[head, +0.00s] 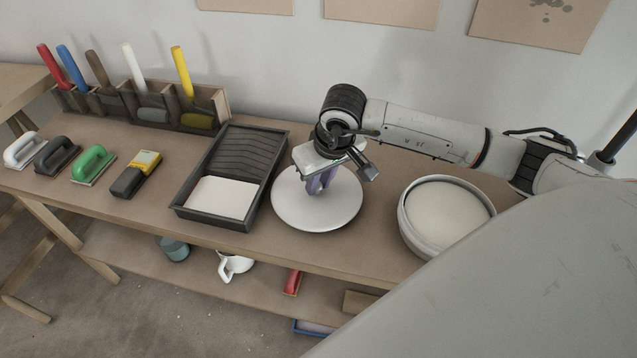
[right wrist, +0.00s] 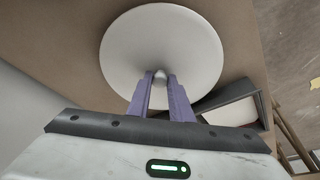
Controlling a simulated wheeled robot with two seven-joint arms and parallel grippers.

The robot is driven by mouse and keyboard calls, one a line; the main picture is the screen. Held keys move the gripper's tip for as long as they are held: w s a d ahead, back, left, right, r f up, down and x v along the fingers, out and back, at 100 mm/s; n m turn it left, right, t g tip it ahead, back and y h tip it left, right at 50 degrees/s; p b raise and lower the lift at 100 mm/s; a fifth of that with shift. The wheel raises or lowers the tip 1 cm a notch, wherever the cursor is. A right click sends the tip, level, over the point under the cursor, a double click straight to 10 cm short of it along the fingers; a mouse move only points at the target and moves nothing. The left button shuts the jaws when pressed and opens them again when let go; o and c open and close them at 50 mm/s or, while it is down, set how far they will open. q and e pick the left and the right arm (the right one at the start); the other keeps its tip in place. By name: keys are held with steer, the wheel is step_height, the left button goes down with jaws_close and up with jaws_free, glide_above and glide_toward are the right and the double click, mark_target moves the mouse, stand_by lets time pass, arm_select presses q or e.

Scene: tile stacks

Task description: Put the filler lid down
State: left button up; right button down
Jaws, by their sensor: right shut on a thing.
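The filler lid (head: 338,212) is a round white disc at the middle of the bench, between the black tray and the white tub. It also fills the upper middle of the right wrist view (right wrist: 190,40). My right gripper (head: 320,186) is above the lid with its purple fingers pointing down. In the right wrist view the fingers (right wrist: 160,78) are shut on the lid's small round knob. The lid looks level and at or very near the bench top; I cannot tell if it touches. The open filler tub (head: 448,215) with pale filler stands to the right. My left gripper is not in view.
A black tray (head: 190,212) with white contents sits close to the lid's left. Sanding blocks, a yellow-black tool (head: 136,175) and a rack (head: 216,106) of coloured-handled tools are further left. Bench (head: 150,218) is clear in front of the tools.

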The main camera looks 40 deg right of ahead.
steer(key=shift+f, duration=0.5)
steer(key=shift+f+b, duration=0.2)
steer(key=shift+b, duration=0.1)
steer(key=c, duration=1.6)
jaws_free()
steer(key=shift+r, duration=0.1)
